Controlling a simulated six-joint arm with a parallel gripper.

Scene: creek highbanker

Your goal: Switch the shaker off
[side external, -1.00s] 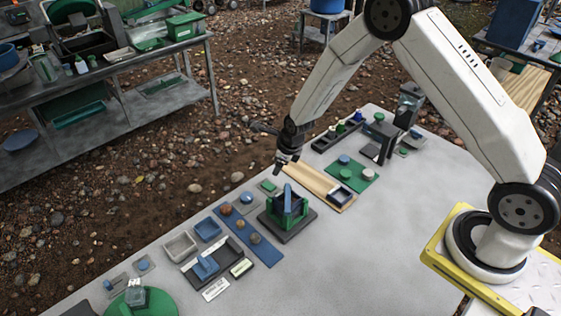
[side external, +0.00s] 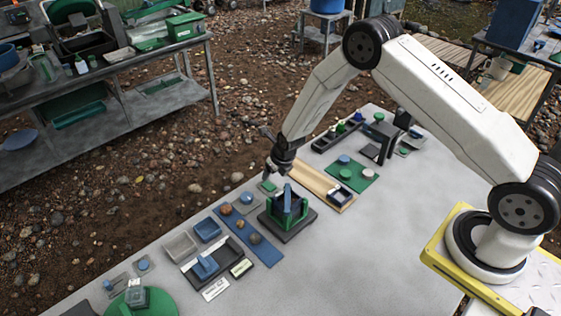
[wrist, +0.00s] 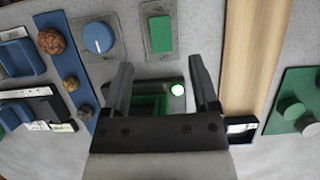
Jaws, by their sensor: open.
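The shaker is probably the green frame with a blue piece (side external: 289,203) on a dark base, on the grey table. In the wrist view its green part (wrist: 150,103) shows between my fingers, mostly hidden by my gripper. A bright white, green-edged spot (wrist: 178,90) shows there. Beside it lie a green rectangular switch on a grey plate (wrist: 160,35) and a round blue knob with a pale line (wrist: 97,37). I cannot tell which works the shaker. My gripper (side external: 271,173) is open and empty, just above the green switch; its fingertips (wrist: 161,68) point toward it.
A blue strip with brown stones (wrist: 68,65) lies left of the knob. A wooden board (wrist: 250,60) and a green mat with round pieces (wrist: 297,100) lie to the right. The table's near right area (side external: 340,245) is clear.

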